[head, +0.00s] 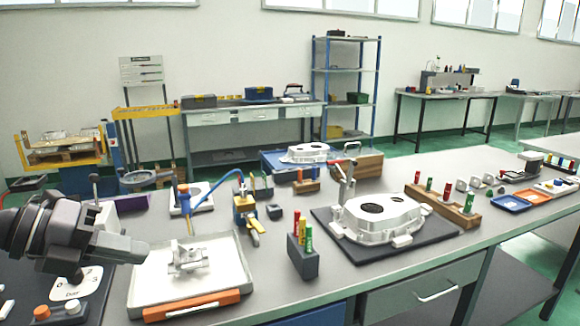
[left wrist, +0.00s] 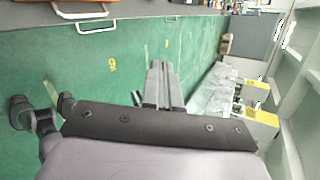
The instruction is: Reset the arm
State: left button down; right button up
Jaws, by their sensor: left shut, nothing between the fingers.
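My left gripper (head: 122,247) comes in from the left of the head view, above the left end of the grey workbench (head: 350,282). It is shut and empty, its fingers near the left edge of a white tray (head: 212,284). In the left wrist view the closed fingers of the left gripper (left wrist: 158,85) point out over the green floor, with nothing between them. My right gripper is not in view.
The white tray holds a small metal part (head: 188,258) and has an orange-handled tool (head: 192,306) at its front edge. A dark holder with colored cylinders (head: 303,262) and a metal casting (head: 380,216) on a black mat (head: 440,236) stand to the right.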

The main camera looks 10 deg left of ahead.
pick_arm(q)
jog(key=d+f+n+t+h, duration=0.2)
jog(key=d+f+n+h, duration=0.2)
jog(key=d+h, duration=0.15)
notch_tip(320, 180, down, 12)
jog(key=a+n+t+y, duration=0.2)
jog(key=n+t+y, duration=0.5)
jog(key=n, duration=0.8)
jog(key=s+d+f+n+g+y, duration=0.2)
jog(key=s+f+n, duration=0.3)
jog(key=f, duration=0.6)
jog(key=s+d+f+n+g+y, duration=0.3)
jog(key=s+f, duration=0.5)
jog(key=f, duration=0.3)
jog(key=shift+s+d+f+n+g+p, duration=0.2)
jog(key=shift+s+d+n+g+p, duration=0.25)
jog(key=shift+n, duration=0.65)
jog(key=shift+w+a+y, duration=0.2)
jog(key=shift+y, duration=0.05)
